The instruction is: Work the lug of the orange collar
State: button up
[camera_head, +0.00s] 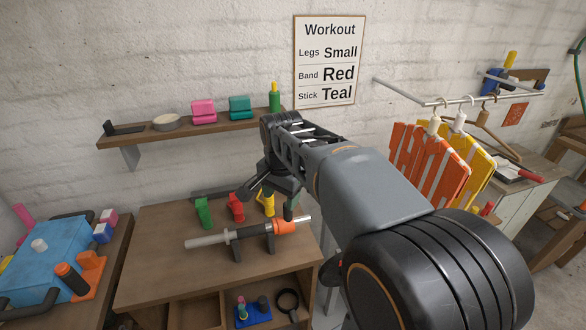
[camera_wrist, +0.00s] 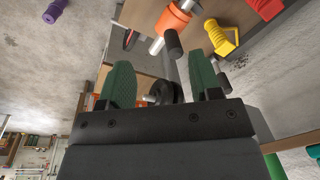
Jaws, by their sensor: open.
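The orange collar (camera_head: 284,227) sits near the right end of a rod with a grey left part (camera_head: 207,240) and a black middle. The rod lies level on black supports (camera_head: 268,243) on the wooden workbench (camera_head: 150,251). In the wrist view the collar (camera_wrist: 173,18) is at the top, with a dark stub (camera_wrist: 173,45) beside it that looks like the lug. My gripper (camera_head: 270,197) is above and behind the rod. In the wrist view my gripper (camera_wrist: 162,78) has its green-padded fingers apart, with nothing held; the stub lies beyond them. I cannot tell whether they touch it.
Green (camera_head: 203,213), red (camera_head: 236,207) and yellow (camera_head: 267,203) pieces stand behind the rod, close to my gripper. A wall shelf (camera_head: 190,130) is above. A rack of orange (camera_head: 420,158) and yellow hangings is at right. A blue case (camera_head: 45,250) is at left.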

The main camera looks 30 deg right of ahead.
aim_at(285, 217)
jog(key=w+d+m, duration=0.1)
jog(key=w+m, duration=0.1)
jog(key=w+d+m+g, duration=0.1)
jog(key=w+d+m, duration=0.1)
jog(key=m, duration=0.1)
jog(key=w+d+m+g, duration=0.1)
jog(key=w+d+m, duration=0.1)
jog(key=m, duration=0.1)
jog(key=shift+w+f, duration=0.15)
jog(key=shift+w, duration=0.05)
jog(key=f, duration=0.4)
jog(key=f+p, duration=0.1)
jog(key=f, duration=0.7)
jog(key=shift+s+a+f, duration=0.1)
jog(key=shift+s+f, duration=0.15)
jog(key=shift+f, duration=0.05)
jog(key=shift+c, duration=0.5)
grip_shut()
